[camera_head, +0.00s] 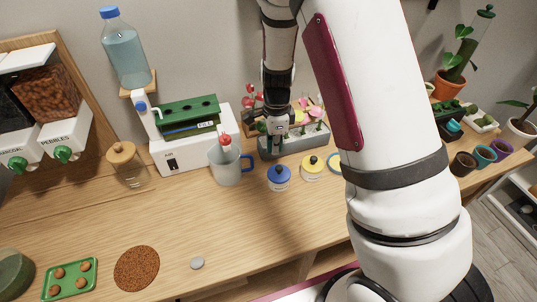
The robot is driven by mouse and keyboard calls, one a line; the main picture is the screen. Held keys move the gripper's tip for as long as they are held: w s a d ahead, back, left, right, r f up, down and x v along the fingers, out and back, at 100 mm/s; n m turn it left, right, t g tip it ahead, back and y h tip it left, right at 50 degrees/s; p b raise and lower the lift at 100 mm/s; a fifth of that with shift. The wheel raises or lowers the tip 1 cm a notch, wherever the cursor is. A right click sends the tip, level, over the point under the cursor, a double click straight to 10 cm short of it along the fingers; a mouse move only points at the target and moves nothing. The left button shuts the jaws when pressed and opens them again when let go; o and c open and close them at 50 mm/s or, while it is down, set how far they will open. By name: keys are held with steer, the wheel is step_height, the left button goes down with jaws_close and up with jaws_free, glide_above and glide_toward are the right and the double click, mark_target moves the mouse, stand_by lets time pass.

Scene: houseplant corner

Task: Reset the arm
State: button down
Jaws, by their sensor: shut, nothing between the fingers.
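My arm, large and white with a dark red panel, fills the right middle of the head view. My gripper (277,125) hangs down, dark and small, over the grey planter (275,150) at the back of the wooden table. Its fingers look shut, with nothing held. Pink and red flowers (306,110) stand in the planter around and behind it. I cannot tell whether the gripper touches the planter or plants.
A white machine (187,155) with a green tray is to the left. The front middle of the table (240,225) is mostly clear.

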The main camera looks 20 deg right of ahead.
step_height(320, 180, up, 8)
steer(key=s+a+r+n+t+y, duration=0.1)
steer(key=s+r+n, duration=0.4)
steer(key=r, duration=0.2)
steer(key=s+a+r+n+t, duration=0.1)
steer(key=s+r+n, duration=0.35)
steer(key=r, duration=0.35)
steer(key=s+r+n+t, duration=0.1)
steer(key=s+r+n, duration=0.2)
steer(key=s+n, duration=0.2)
steer(key=s+d+r+n+t+h, duration=0.1)
steer(key=s+r+n+t, duration=0.1)
steer(key=s+n, duration=0.3)
steer(key=shift+s+r+t, duration=0.3)
steer(key=shift+s+r, duration=0.5)
steer(key=shift+s, duration=1.2)
